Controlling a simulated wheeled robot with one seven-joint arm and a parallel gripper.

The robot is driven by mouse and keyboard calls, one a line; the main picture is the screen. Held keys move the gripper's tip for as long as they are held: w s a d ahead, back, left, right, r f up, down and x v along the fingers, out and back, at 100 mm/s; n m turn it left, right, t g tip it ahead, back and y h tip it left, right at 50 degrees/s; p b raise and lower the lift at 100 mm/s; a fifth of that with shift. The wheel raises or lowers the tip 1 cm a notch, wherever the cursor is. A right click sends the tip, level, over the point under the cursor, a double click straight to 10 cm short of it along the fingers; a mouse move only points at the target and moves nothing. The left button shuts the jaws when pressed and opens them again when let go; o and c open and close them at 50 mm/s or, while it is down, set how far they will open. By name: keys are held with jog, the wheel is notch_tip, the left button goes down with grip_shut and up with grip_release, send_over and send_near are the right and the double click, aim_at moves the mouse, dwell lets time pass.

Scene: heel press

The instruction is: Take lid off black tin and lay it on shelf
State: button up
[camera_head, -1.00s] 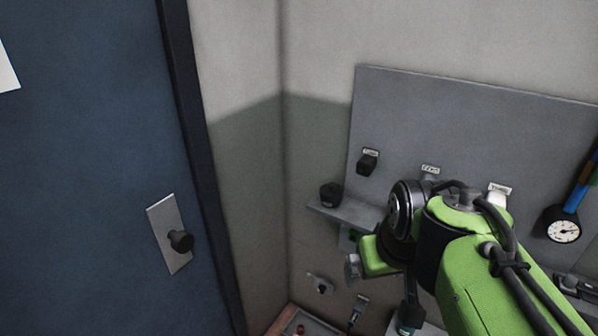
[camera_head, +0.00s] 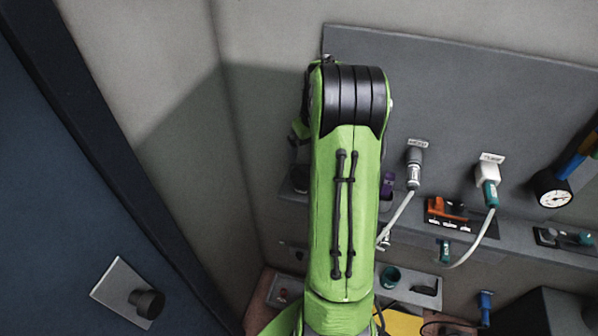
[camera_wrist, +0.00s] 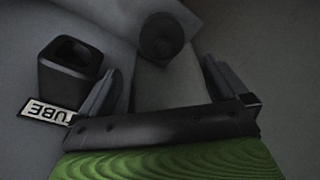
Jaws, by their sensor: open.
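The black tin (camera_head: 299,178) shows only in part at the left end of the grey shelf (camera_head: 292,197) in the head view, beside my arm. In the wrist view a dark round thing (camera_wrist: 162,37), which appears to be the tin, stands ahead of my gripper (camera_wrist: 164,68). My fingers are open and empty, spread either side of a bare grey surface, with the round thing beyond their tips. I cannot make out the lid's edge. My arm hides the gripper in the head view.
White-cabled plugs (camera_head: 414,165) hang on the grey panel right of my arm, with an orange item (camera_head: 447,208) on the shelf. A blue door (camera_head: 50,220) is at left.

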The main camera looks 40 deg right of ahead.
aim_at(304, 169)
jog(key=w+f, duration=0.1)
jog(key=f, duration=0.6)
jog(key=w+f, duration=0.1)
jog(key=f, duration=0.2)
jog(key=shift+w+d+f+p, duration=0.3)
jog(key=shift+w+f+p, duration=0.05)
jog(key=shift+f, duration=0.05)
jog(key=shift+s+r, duration=0.1)
jog(key=shift+c, duration=2.6)
